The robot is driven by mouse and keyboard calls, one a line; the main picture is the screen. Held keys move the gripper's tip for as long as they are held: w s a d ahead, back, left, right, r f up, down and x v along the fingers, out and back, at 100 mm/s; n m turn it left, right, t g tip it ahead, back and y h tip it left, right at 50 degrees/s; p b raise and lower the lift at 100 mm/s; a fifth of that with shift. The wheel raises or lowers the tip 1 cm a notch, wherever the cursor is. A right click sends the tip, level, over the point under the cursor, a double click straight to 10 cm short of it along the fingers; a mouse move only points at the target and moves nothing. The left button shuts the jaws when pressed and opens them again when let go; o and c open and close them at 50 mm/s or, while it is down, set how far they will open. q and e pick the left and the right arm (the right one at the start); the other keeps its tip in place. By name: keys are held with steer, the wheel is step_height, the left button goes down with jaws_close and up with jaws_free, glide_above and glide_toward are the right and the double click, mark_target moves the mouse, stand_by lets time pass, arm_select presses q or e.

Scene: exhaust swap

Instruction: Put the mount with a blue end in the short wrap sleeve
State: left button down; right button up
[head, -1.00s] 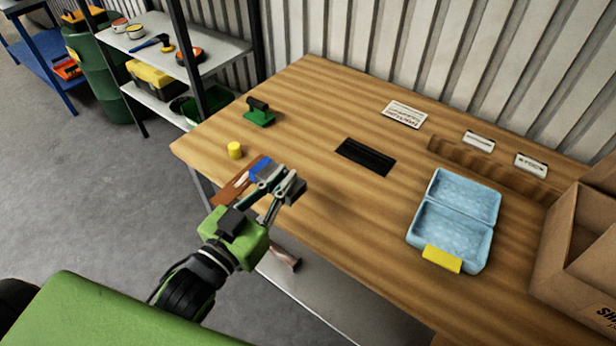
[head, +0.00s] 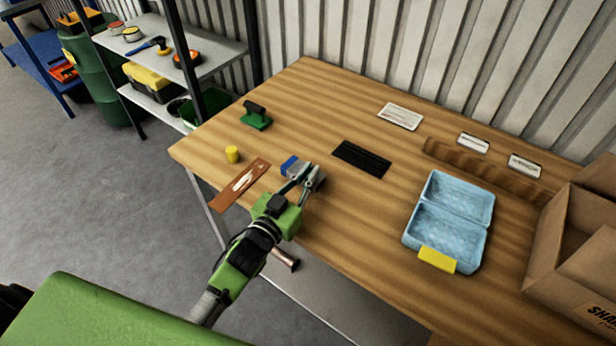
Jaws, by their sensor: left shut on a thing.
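The mount with a blue end (head: 289,165) is in my left gripper (head: 306,180), low over the front left of the wooden table. Its blue end shows on the left of the fingers and a grey part on the right; the fingers hide its middle. I cannot tell if it touches the table. A light blue, bubble-textured piece with a yellow tab, which looks like the wrap sleeve (head: 450,215), lies open on the right of the table, apart from the gripper. My right gripper is not in view.
A black slotted pad (head: 362,158) lies between gripper and sleeve. A brown streaked strip (head: 240,185), a yellow cylinder (head: 232,154) and a green-based tool (head: 256,116) are at left. A cardboard box (head: 575,240) stands right of the sleeve; a wooden strip (head: 480,170) lies behind it.

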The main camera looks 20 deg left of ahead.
arm_select(q)
steer(key=shift+f+p, duration=0.4)
steer(key=shift+f, duration=0.2)
steer(key=shift+s+f, duration=0.1)
steer(key=shift+f, duration=0.1)
steer(key=shift+f, duration=0.15)
steer(key=c, duration=2.2)
jaws_free()
